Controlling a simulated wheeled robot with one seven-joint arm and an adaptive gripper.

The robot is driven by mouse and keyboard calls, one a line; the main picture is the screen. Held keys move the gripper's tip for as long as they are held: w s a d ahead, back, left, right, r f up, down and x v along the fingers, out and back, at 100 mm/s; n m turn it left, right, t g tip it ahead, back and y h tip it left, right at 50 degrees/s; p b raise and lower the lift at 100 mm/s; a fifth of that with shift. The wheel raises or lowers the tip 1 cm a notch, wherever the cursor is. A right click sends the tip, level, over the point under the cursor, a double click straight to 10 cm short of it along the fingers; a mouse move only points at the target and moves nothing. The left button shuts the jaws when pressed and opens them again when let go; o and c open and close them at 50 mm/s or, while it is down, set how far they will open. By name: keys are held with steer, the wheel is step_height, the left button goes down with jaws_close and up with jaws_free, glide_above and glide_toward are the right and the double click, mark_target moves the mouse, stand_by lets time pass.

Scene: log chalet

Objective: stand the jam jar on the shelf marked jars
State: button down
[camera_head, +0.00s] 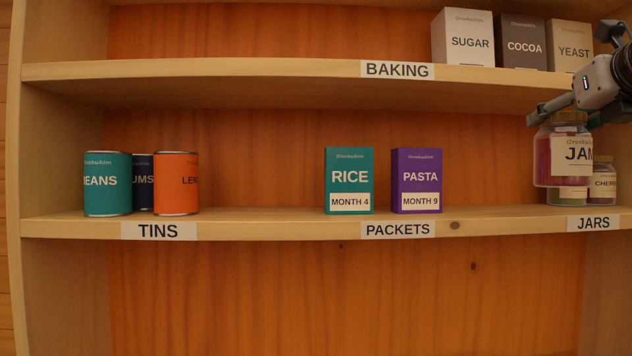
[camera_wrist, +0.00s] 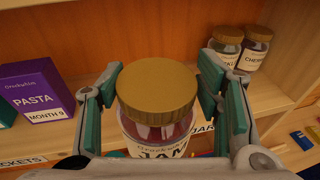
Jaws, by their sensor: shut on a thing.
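The jam jar (camera_head: 563,158) has red contents, a pale label and a gold lid, which shows from above in the wrist view (camera_wrist: 157,90). My gripper (camera_head: 560,118) is shut on it near the lid, with one green-padded finger on each side in the wrist view (camera_wrist: 160,82). The jar looks upright and is held in front of the right end of the middle shelf, its base higher in the picture than the board edge. The label JARS (camera_head: 593,223) is on that edge (camera_head: 500,226). Whether the jar is over the board is unclear.
Behind the jam jar stand a cherry jar (camera_wrist: 256,47) and a greenish jar (camera_wrist: 226,45), its label partly hidden. The purple pasta packet (camera_head: 416,181) and teal rice packet (camera_head: 349,181) stand left. Bare board lies between pasta and jars. The baking shelf (camera_head: 300,72) is above.

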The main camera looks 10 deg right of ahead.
steer(key=w+d+f+p, duration=0.1)
steer(key=w+d+f, duration=0.3)
steer(key=w+d, duration=0.4)
steer(key=shift+d+f, duration=0.4)
steer(key=shift+d, duration=1.6)
steer(key=c, duration=0.5)
jaws_free()
steer(key=shift+f, duration=0.15)
